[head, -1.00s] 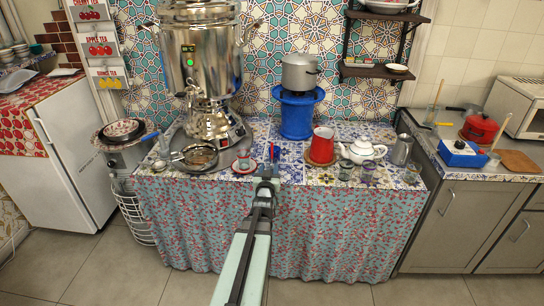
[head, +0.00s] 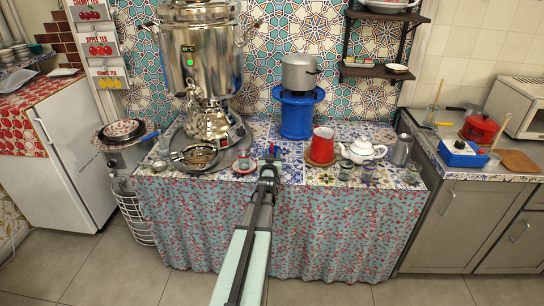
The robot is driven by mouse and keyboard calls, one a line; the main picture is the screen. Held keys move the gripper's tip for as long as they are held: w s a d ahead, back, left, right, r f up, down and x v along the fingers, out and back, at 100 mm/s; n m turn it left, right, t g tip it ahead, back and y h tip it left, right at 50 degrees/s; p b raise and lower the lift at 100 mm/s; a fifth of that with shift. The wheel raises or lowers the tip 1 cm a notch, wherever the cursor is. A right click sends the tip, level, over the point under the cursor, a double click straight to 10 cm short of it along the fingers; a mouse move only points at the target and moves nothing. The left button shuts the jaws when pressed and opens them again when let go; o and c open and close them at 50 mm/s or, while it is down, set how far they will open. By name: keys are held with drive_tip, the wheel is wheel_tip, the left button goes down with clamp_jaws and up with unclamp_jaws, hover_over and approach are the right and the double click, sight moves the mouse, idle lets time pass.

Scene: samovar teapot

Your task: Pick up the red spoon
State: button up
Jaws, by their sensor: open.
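A small red upright shape (head: 271,148), which looks like the red spoon, shows on the tiled table just beyond my gripper. A small blue shape (head: 278,151) is right beside it. My gripper (head: 270,160) is open at the table's front middle, pointing at these shapes. It hides their lower parts. I cannot tell whether the fingers touch the red shape or are around it.
A glass on a red-rimmed saucer (head: 243,166) and a strainer pan (head: 199,155) stand left of my gripper. A red cup (head: 321,146), white teapot (head: 361,151) and several glasses stand right. The samovar (head: 202,60) and blue stand (head: 297,115) are behind.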

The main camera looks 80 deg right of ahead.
sight(272, 143)
drive_tip(key=shift+d, duration=0.15)
clamp_jaws()
idle(0.4)
wheel_tip(272, 143, up, 10)
drive_tip(key=shift+f, duration=0.2)
drive_tip(key=w+r+m+h, duration=0.1)
drive_tip(key=w+r, duration=0.3)
drive_tip(key=w, duration=0.7)
drive_tip(key=shift+r+m, duration=0.15)
drive_tip(key=shift+m, duration=0.45)
